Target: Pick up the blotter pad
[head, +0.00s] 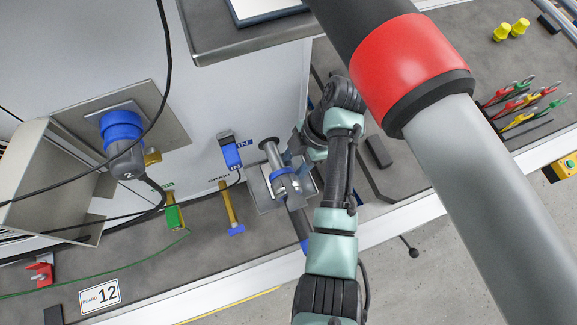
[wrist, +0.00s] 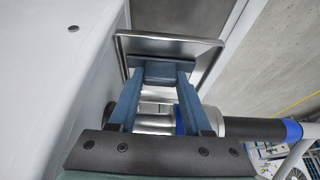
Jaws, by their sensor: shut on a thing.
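My gripper (wrist: 162,78) is shut on a dark blue-grey flat block, which I take to be the blotter pad (wrist: 163,70). The block spans the gap between the two fingertips in the wrist view. It is over a shallow metal tray (wrist: 205,48); I cannot tell whether it touches the tray. In the head view my gripper (head: 292,160) is mostly hidden by my wrist, beside a metal pipe fitting with a blue band, above the small tray (head: 262,198). The pad cannot be made out clearly there.
The pipe fitting (head: 269,152) stands close to my gripper. A drain valve (head: 230,208) and blue-capped pump port (head: 121,128) are to the left. A metal shelf (head: 225,42) juts out above. Coloured leads (head: 520,105) lie at right.

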